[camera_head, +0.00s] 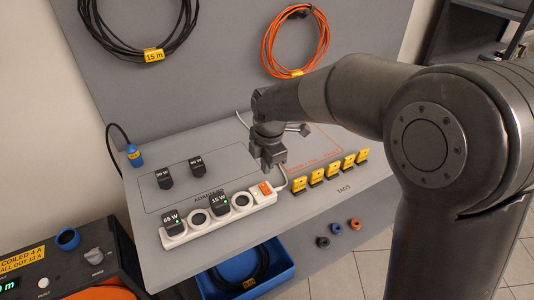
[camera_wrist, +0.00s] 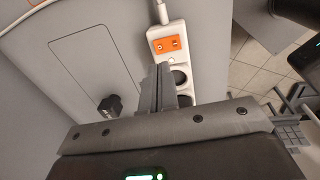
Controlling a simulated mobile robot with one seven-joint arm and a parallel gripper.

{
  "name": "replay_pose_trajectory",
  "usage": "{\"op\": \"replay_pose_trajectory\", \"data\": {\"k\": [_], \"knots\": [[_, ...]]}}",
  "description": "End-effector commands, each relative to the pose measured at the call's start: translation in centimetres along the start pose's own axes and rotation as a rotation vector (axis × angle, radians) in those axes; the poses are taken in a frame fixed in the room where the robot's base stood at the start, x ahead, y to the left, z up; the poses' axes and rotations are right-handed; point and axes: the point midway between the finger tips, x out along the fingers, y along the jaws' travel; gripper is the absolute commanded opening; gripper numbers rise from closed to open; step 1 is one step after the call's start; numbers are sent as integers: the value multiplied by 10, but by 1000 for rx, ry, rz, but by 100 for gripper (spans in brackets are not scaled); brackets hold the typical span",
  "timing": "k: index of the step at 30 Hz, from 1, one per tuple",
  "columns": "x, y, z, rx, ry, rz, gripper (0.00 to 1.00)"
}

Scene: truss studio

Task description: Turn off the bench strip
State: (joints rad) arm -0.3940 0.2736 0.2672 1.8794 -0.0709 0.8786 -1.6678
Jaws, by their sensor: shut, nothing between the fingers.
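The bench strip (camera_head: 198,229) is a long white power strip near the front edge of the grey bench. It also shows in the wrist view (camera_wrist: 162,33), with a white cable at its end. Its orange switch (camera_head: 265,188) sits at the right end in the head view; the wrist view shows the orange switch panel (camera_wrist: 168,45) more closely. A 65 W adapter (camera_head: 173,222) and a 15 W adapter (camera_head: 220,204) are plugged in, with small green lights. My gripper (camera_wrist: 159,68) is shut and empty, pointing down close to the switch; contact cannot be told.
Two black adapters (camera_head: 164,179) (camera_head: 196,168) lie inside a marked outline on the bench. Several yellow tags (camera_head: 331,172) stand right of the switch. A blue bin (camera_head: 213,286) with a black cable is below the bench edge. A blue connector (camera_head: 134,156) sits at the left.

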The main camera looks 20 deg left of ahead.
Motion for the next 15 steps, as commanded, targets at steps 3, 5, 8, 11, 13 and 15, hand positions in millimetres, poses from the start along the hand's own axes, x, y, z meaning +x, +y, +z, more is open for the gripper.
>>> {"op": "replay_pose_trajectory", "data": {"k": [3,5,8,11,13,15], "knots": [[26,0,0,1,1,-3,0],[37,0,-1,0,1,-3,0],[50,0,0,1,0,-2,0],[59,0,0,0,0,0,0],[63,0,0,0,0,1,0],[65,0,0,0,0,0,0]]}}
